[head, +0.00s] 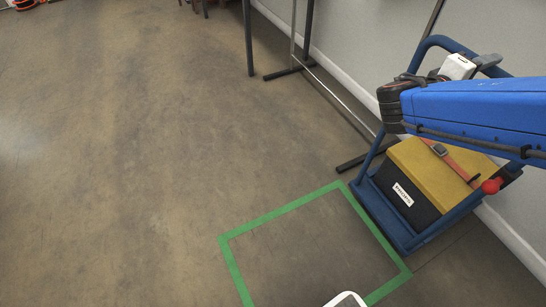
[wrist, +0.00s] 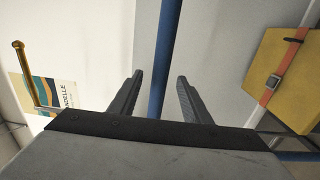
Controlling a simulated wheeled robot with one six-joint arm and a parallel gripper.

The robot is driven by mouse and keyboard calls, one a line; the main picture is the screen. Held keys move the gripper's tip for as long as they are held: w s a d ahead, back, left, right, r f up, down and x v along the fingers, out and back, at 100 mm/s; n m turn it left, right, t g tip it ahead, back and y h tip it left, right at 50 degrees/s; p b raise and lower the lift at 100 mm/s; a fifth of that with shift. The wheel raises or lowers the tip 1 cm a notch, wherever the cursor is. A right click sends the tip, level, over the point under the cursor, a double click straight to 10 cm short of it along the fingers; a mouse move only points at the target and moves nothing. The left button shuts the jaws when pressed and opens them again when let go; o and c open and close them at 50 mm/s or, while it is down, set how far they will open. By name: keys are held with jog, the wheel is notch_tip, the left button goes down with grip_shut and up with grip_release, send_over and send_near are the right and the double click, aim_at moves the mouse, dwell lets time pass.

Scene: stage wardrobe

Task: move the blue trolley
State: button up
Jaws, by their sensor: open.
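The blue trolley (head: 381,211) stands on the floor by the wall at the right of the head view. It has a blue tube frame with a raised handle and carries a yellow and black case (head: 437,166) with an orange strap. My blue arm reaches over it and hides part of the frame. In the wrist view my gripper (wrist: 160,78) is open. A blue tube of the trolley (wrist: 166,50) shows between its two fingers, with a gap on each side. I cannot tell how deep between them it is. The yellow case (wrist: 285,75) shows at the right.
A rack with dark posts and feet (head: 250,40) stands along the wall behind. The floor at left is clear. A poster (wrist: 55,90) and brass rod (wrist: 22,70) show in the wrist view.

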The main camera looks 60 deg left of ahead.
jog(key=s, duration=0.8)
jog(key=shift+a, duration=0.3)
jog(key=shift+s, duration=0.15)
